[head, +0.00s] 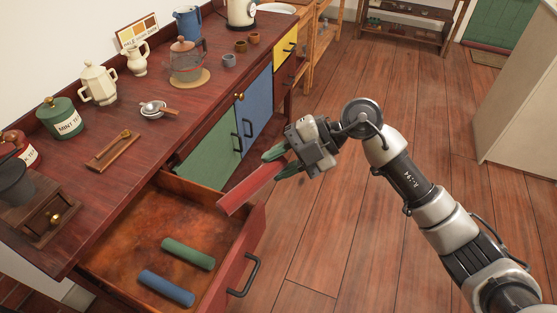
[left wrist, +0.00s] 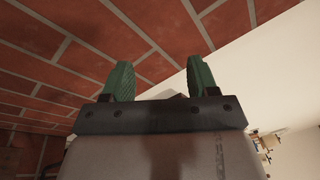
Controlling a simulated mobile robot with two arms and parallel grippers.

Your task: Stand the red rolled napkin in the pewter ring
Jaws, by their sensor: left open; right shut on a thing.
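The red rolled napkin (head: 248,190) is in my right gripper (head: 277,161), which is shut on one end of it. The napkin slants down to the left, above the right side of the open drawer. A small grey ring (head: 229,60), which looks like the pewter ring, stands on the counter near its front edge, well beyond the napkin. My left gripper (left wrist: 160,78) shows only in the left wrist view, open and empty, with its green fingers apart.
The open drawer (head: 128,231) holds a green roll (head: 188,253) and a blue roll (head: 166,288). Two brown rings (head: 240,46) (head: 253,38) stand near the grey one. A glass teapot (head: 186,62) stands to its left. The wooden floor at right is clear.

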